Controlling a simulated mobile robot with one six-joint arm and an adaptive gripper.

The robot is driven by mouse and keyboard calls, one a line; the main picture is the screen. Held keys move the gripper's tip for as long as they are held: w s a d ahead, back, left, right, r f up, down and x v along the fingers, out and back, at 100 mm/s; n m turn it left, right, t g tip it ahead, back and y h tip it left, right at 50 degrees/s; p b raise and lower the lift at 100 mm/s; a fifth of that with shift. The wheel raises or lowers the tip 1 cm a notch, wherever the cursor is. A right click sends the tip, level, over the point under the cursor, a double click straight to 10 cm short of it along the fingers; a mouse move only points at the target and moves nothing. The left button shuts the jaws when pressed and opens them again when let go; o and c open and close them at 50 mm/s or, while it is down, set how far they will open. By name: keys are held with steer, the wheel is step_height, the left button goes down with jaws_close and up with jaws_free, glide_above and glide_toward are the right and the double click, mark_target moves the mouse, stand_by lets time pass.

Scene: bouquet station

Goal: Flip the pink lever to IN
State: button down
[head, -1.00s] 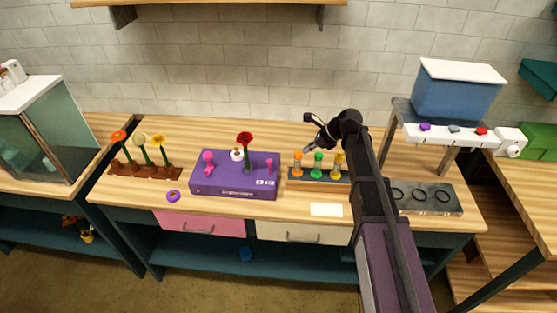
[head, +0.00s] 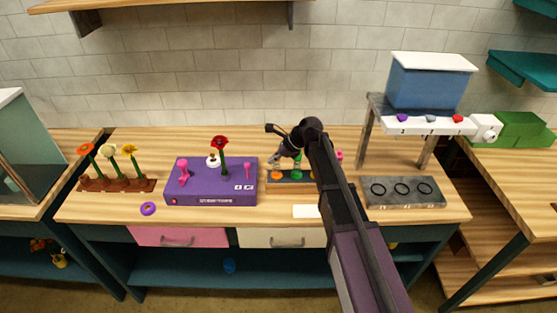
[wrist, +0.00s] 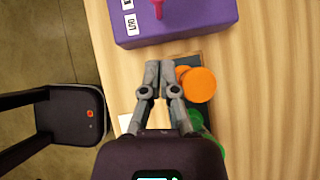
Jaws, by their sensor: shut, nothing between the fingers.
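A purple box (head: 211,190) stands on the wooden counter. A small pink lever (head: 248,171) sticks up at its right end, above two white labels too small to read. A larger pink piece (head: 184,173) stands at its left end. In the wrist view, the purple box (wrist: 185,22) is at the top, with a pink stem (wrist: 157,9) on it. My gripper (head: 273,162) is right of the lever and apart from it, above the rack of coloured pieces. In the wrist view, my gripper (wrist: 159,67) is shut and empty, its tips short of the box's edge.
An orange round piece (wrist: 197,85) is close beside my fingers. A green one (wrist: 207,130) is partly hidden. A purple ring (head: 148,208) lies front left. A flower rack (head: 117,185) stands left.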

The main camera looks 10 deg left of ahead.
mark_target(248, 172)
steer(key=b+x, duration=0.2)
steer(key=x, duration=0.1)
steer(key=shift+a+f, duration=0.15)
steer(key=shift+f, duration=0.25)
steer(key=a, duration=0.4)
steer(key=shift+s+r, duration=0.1)
steer(key=shift+s, duration=0.05)
steer(key=shift+d+r, duration=0.1)
steer(key=shift+d, duration=0.05)
